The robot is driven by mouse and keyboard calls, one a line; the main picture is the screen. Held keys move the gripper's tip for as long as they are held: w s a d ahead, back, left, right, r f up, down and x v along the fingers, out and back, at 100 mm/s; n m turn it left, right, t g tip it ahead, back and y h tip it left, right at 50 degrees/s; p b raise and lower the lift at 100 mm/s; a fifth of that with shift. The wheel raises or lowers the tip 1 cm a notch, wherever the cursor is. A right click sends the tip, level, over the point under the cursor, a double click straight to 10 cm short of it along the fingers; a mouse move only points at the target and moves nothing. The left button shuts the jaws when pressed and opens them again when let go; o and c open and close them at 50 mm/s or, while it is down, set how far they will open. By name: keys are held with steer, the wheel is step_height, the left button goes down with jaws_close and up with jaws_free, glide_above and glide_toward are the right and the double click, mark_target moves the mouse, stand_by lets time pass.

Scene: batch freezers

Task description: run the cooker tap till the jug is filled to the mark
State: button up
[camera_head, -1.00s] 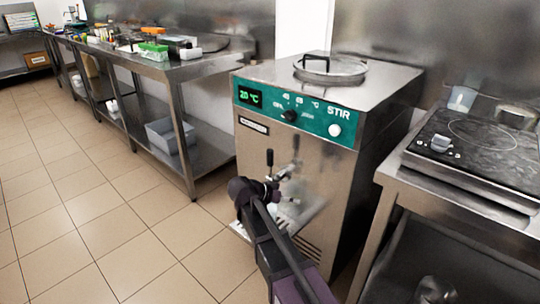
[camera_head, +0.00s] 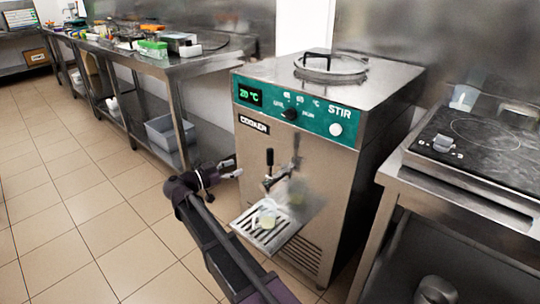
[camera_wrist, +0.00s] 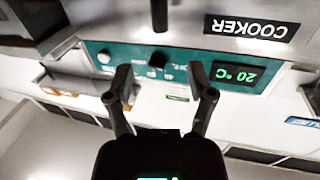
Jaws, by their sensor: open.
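The steel cooker (camera_head: 290,195) has a green panel reading 20 °C. Its tap (camera_head: 275,180) sticks out from the front, with a black lever (camera_head: 269,157) standing upright. A small, clear, pale jug (camera_head: 267,217) stands on the slotted drip tray (camera_head: 247,233) below the tap. Its mark and fill level are too blurred to read. My gripper (camera_head: 234,167) is open and empty, left of the tap and apart from it. In the wrist view, which is upside down, my gripper (camera_wrist: 160,78) has its fingers spread, with a dark lever (camera_wrist: 159,14) beyond them.
A counter with a hob (camera_head: 480,145) stands close at the right of the cooker. A long steel bench (camera_head: 185,70) with boxes runs along the left, with a grey bin (camera_head: 167,132) on its lower shelf. The tiled floor (camera_head: 100,220) at left is clear.

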mark_target(271, 154)
steer(key=shift+w+d, duration=0.1)
steer(key=shift+d, duration=0.05)
steer(key=x, duration=1.3)
steer(key=shift+w+d, duration=0.2)
steer(key=shift+d, duration=0.05)
jaws_close()
